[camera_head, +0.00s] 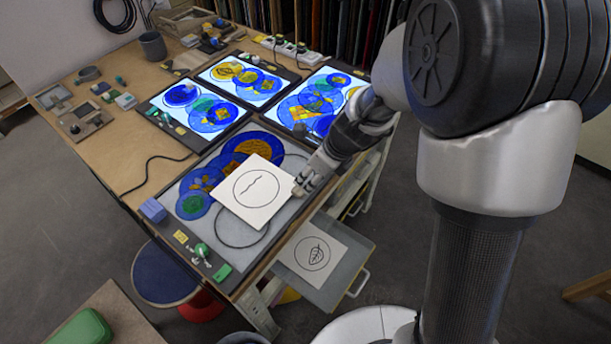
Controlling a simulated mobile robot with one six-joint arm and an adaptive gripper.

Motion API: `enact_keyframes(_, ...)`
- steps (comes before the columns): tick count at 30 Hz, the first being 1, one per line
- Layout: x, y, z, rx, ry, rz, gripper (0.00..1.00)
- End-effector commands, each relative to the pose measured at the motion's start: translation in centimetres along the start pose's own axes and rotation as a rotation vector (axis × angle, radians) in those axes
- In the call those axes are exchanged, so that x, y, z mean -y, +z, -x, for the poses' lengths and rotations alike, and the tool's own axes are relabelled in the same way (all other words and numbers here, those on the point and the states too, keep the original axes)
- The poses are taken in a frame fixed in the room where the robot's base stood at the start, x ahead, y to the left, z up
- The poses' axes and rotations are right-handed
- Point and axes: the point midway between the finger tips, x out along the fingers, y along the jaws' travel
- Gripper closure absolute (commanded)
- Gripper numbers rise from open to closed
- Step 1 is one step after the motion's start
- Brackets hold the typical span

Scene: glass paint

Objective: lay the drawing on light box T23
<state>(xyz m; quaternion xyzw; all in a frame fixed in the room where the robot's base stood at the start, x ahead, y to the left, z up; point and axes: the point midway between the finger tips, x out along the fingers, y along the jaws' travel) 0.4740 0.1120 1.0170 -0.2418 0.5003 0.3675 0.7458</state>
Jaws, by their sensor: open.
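A square white drawing (238,207) with a circle and a wavy line lies, slightly turned, over the near light box (274,240), which is unlit. It covers part of the blue, amber and green glass discs there. My gripper (300,188) is open at the drawing's right corner; whether the fingers touch the sheet is unclear. A second drawing (290,258), with a leaf in a circle, lies in an open drawer below the table's edge. I cannot read any label, so I cannot tell which box is T23.
Three lit light boxes with coloured glass stand behind: left (163,100), back (224,63) and right (325,71). The open drawer (334,297) juts out below.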

Motion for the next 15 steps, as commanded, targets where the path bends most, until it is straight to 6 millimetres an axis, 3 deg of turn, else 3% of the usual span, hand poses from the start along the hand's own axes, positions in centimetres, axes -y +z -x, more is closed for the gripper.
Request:
enact_keyframes(1,0.1,0.1,1.4,0.001,-0.002,0.000,0.59)
enact_keyframes(6,0.0,0.0,3.3,0.000,0.000,0.000,0.59)
enact_keyframes(15,-0.1,0.0,4.4,0.002,-0.003,0.027,0.59)
